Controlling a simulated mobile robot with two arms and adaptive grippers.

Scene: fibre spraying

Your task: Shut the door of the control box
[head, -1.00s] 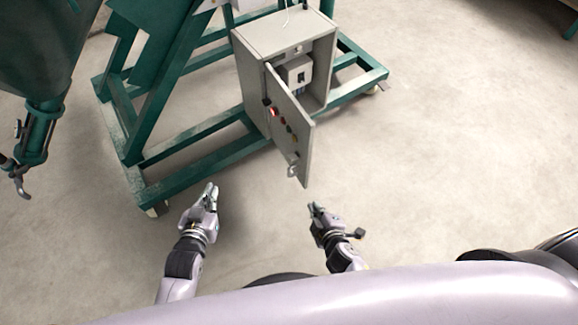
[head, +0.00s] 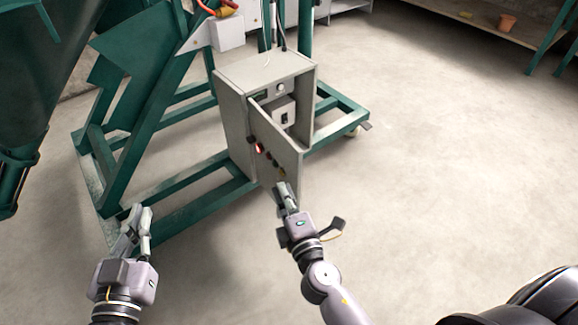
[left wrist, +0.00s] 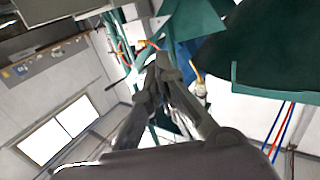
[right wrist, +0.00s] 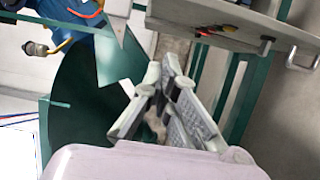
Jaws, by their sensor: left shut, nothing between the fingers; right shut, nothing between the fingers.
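The grey control box (head: 235,125) is mounted on a green frame in the head view. Its door (head: 275,142) stands ajar, swung out toward me, with a red button and other controls on its face. Inside the opening a pale device (head: 284,112) shows. My right gripper (head: 284,186) is shut and empty. In the head view it overlaps the door's lower edge; I cannot tell whether it touches. The door (right wrist: 240,22) with its metal handle (right wrist: 303,58) also shows in the right wrist view, beyond the fingers. My left gripper (head: 138,212) is shut and empty, left of the box.
The green frame (head: 180,184) extends left and right of the box. A dark green hopper (head: 40,90) stands at the left. A shelf (head: 480,32) with a small pot (head: 507,22) is at the back right.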

